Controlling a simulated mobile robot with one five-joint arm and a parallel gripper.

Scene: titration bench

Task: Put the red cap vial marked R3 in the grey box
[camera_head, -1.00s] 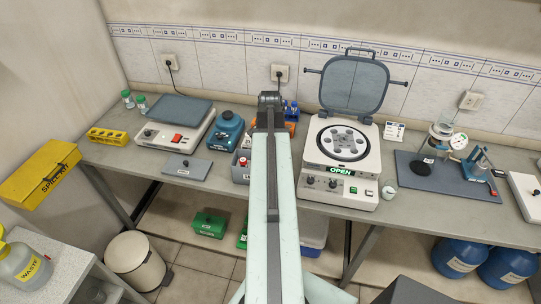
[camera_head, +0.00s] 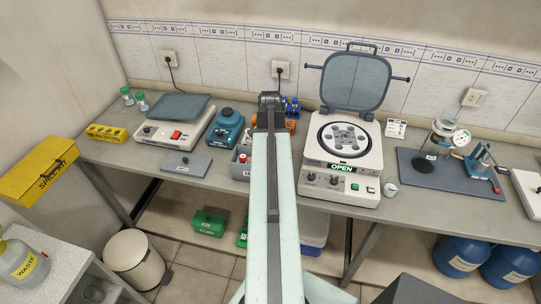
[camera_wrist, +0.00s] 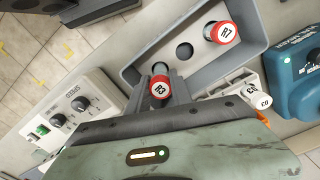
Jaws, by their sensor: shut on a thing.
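My gripper (camera_wrist: 160,92) is shut on the red cap vial marked R3 (camera_wrist: 159,88) in the wrist view, with its cap facing the camera. The grey box (camera_wrist: 212,68) lies beside and under it. The R3 vial shows over the near-left part of the box; how high it is above the floor cannot be told. Another red cap vial, marked R7 (camera_wrist: 222,32), stands in the box next to a dark round hole. In the head view the grey box (camera_head: 240,172) is partly hidden by my arm, and my gripper and the R3 vial are hidden behind it.
White-capped vials (camera_wrist: 263,102) lie right of my gripper in the wrist view. The blue mixer (camera_head: 226,130) stands left of the box. The open centrifuge (camera_head: 342,165) stands to its right, lid raised. A grey plate (camera_head: 186,164) lies at the bench's front left.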

